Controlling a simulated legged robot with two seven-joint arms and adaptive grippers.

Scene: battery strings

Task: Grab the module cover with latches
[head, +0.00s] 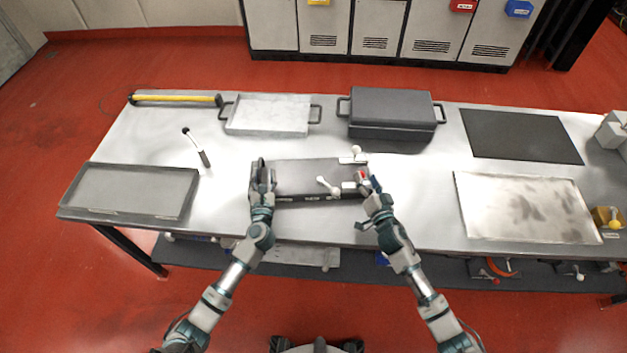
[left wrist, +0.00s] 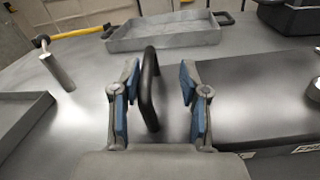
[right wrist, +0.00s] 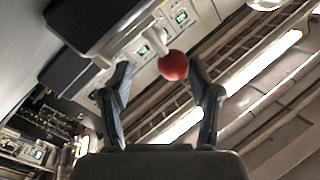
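The module cover (head: 308,176) is a flat dark grey box in the middle of the table, with white-handled latches, one near its front right (head: 326,185) and one at its back right (head: 356,152). My left gripper (head: 262,172) is at its left end. In the left wrist view, that gripper (left wrist: 158,84) is open, with a black bar handle (left wrist: 150,85) between its fingers, apart from both. My right gripper (head: 368,184) is at the cover's right end. In the right wrist view it (right wrist: 160,75) is open, with a red ball knob (right wrist: 173,65) between or just beyond its fingertips.
A grey tray (head: 128,190) lies at left and a light tray (head: 268,115) behind. A dark lidded case (head: 392,112) stands at back right. A black mat (head: 521,136) and a stained plate (head: 525,208) lie at right. A white-and-black tool (head: 197,147) lies left of the cover.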

